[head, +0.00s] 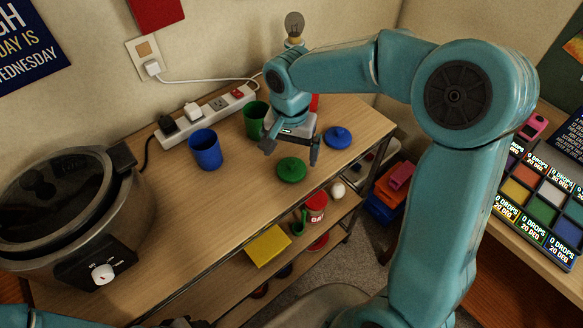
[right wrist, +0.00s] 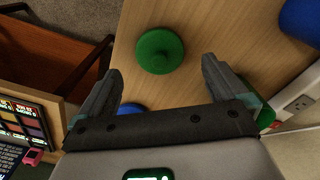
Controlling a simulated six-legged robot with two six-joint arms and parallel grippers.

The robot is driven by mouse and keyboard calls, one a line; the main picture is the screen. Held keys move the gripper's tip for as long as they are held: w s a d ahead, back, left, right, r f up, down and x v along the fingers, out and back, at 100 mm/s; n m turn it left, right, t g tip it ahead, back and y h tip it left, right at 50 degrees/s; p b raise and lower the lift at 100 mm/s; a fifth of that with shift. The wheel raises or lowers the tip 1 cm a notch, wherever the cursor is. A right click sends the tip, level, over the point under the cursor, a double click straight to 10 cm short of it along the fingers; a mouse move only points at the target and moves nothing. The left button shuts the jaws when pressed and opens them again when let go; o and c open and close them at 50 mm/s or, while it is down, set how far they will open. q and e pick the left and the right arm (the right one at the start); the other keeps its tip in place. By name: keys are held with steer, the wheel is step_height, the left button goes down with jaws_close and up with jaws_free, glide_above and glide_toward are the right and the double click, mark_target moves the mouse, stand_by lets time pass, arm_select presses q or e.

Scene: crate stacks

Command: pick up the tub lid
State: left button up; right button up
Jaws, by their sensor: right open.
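A round green lid (head: 291,169) with a knob lies flat on the wooden table near its front edge. A similar blue lid (head: 338,137) lies behind it to the right; I cannot tell which one is the tub lid. My right gripper (head: 291,150) is open and empty, pointing down above the green lid. In the right wrist view, the green lid (right wrist: 160,50) shows between and beyond the open fingers (right wrist: 161,68), apart from them. The blue lid (right wrist: 130,107) is partly hidden there by the gripper. Only a dark bit of my left gripper (head: 178,323) shows at the bottom edge.
A blue cup (head: 205,149) and a green cup (head: 255,119) stand left of my right gripper. A power strip (head: 215,112) runs along the wall. A large cooker (head: 62,205) fills the table's left end. A lower shelf holds a red mug (head: 316,205) and yellow block (head: 267,245).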

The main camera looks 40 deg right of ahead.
mark_target(292, 162)
steer(key=f, duration=0.5)
steer(key=shift+w+d+p, duration=0.1)
steer(key=shift+d+p, duration=0.15)
steer(key=shift+p, duration=0.1)
steer(key=shift+f, duration=0.3)
steer(key=shift+w+f, duration=0.1)
steer(key=c, duration=1)
